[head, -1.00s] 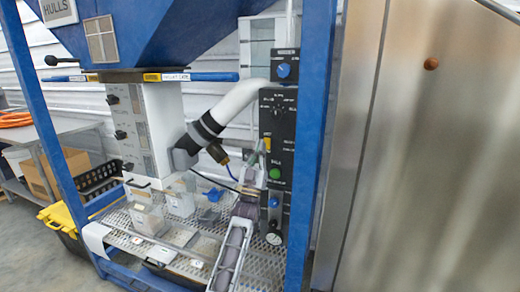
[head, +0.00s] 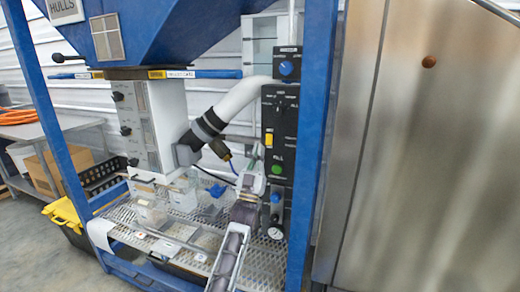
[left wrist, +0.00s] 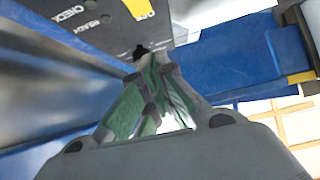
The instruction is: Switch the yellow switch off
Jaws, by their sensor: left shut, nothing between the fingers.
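The yellow switch (head: 268,140) sits on the black control panel (head: 287,120), at the panel's left edge and above a green button (head: 277,169). My left gripper (head: 258,153) is shut and empty, just left of the panel and slightly below the switch. In the left wrist view my closed green-padded fingers (left wrist: 141,55) point toward the dark panel face, with a yellow part (left wrist: 139,8) at the top edge, apart from the fingertips. I cannot tell the switch's setting. My right gripper is not in view.
A blue frame post (head: 312,140) stands close to the right of the panel. A white pipe (head: 240,100) with a black collar passes to its left. A blue knob (head: 286,68) sits above, and a gauge (head: 275,232) below. A mesh shelf (head: 262,250) lies underneath.

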